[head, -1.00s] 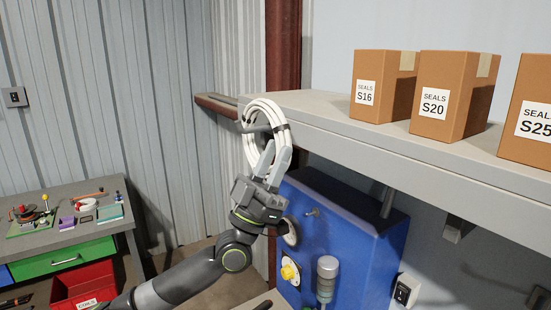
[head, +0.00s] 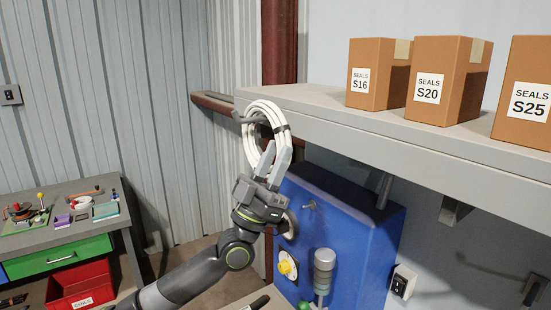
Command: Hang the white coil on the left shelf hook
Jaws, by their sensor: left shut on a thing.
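The white coil (head: 250,147) is a ring of white cable with dark ties, held upright at the left end of the shelf (head: 330,115). My left gripper (head: 270,160) is shut on the lower right part of the coil. The left shelf hook (head: 240,117) is a grey prong at the shelf's left end. The hook's tip shows at the coil's upper left, and part of the hook is hidden by the coil. I cannot tell whether the coil rests on it. My right gripper is not in view.
Cardboard boxes labelled S16 (head: 378,75), S20 (head: 448,80) and S25 (head: 522,95) stand on the shelf. A blue machine (head: 345,225) with knobs stands below it. A workbench (head: 75,200) with small parts and a red bin (head: 82,285) are at left.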

